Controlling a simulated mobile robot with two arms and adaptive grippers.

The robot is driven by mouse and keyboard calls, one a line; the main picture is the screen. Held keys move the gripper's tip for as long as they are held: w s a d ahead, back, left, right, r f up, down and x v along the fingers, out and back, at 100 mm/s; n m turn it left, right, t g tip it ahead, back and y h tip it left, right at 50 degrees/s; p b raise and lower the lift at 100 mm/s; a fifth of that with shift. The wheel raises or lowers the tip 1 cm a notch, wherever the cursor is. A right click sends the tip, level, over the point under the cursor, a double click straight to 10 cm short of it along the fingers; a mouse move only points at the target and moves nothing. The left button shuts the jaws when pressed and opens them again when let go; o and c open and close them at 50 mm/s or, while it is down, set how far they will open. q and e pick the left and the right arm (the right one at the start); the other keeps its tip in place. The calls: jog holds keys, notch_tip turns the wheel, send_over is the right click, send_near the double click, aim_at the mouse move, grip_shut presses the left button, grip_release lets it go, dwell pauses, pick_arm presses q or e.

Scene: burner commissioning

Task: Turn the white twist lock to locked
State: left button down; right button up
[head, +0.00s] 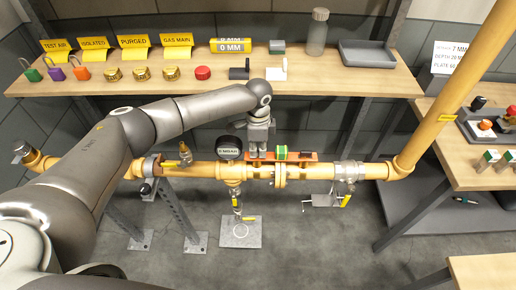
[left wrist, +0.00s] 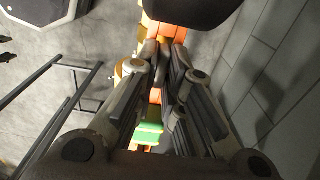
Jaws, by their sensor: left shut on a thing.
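An orange plate (head: 268,156) lies on the yellow pipe run, and it also shows in the left wrist view (left wrist: 152,27). My left gripper (head: 257,156) points down at the plate's left end. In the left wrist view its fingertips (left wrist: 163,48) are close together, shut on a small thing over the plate. That thing is mostly hidden by the fingers; by its place it appears to be the white twist lock, but its turn position cannot be read. A green block (head: 282,152) sits on the plate to the right of the gripper. My right gripper is not in view.
A pressure gauge (head: 231,148) stands just left of the gripper. Behind is a wooden shelf (head: 330,82) with padlocks, brass caps, a red cap and a white bracket (head: 277,70). A tall yellow pipe (head: 450,90) rises at right.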

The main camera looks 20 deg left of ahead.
pick_arm(q)
jog(key=shift+m, duration=0.3)
jog(key=m, duration=0.4)
jog(key=shift+s, duration=0.1)
jog(key=m, duration=0.5)
jog(key=shift+m, duration=0.4)
jog(key=m, duration=0.4)
jog(key=shift+s+a, duration=0.1)
jog(key=shift+r+m, duration=0.1)
jog(key=shift+m, duration=1.6)
jog(key=c, duration=1.5)
grip_release()
jog(key=shift+b, duration=0.3)
jog(key=shift+c, duration=0.2)
